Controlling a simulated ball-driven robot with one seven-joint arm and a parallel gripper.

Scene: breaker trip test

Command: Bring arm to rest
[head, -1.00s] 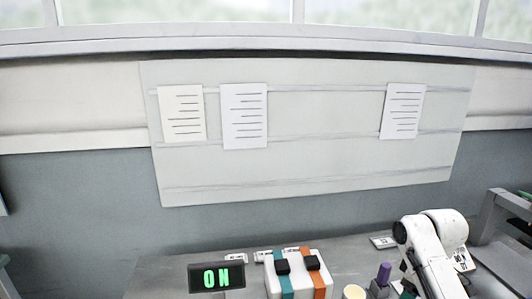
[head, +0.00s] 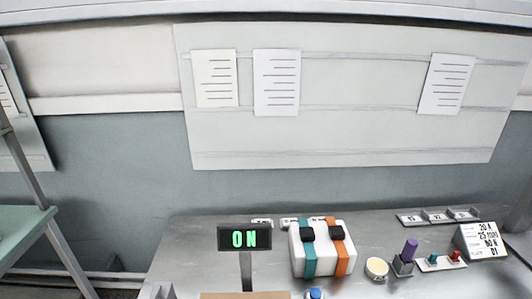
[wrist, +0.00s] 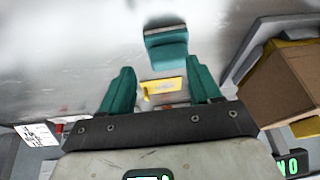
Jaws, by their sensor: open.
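My gripper (wrist: 160,70) shows in the wrist view with two green fingers spread apart and nothing held between them. A teal block (wrist: 166,45) and a yellow label (wrist: 162,88) lie beyond or between the fingers; their distance is unclear. My arm is not visible in the head view now. The display (head: 244,238) reads ON in green. Right of it stands a white breaker box (head: 322,267) with a teal and an orange strip, each bearing a black switch.
The grey bench also holds a cream round button (head: 376,267), a purple-topped post (head: 410,250), a plate with green and red switches (head: 440,263) and a printed card (head: 482,240). A cardboard box (wrist: 292,85) is beside my gripper in the wrist view. A teal-topped table (head: 22,228) stands left.

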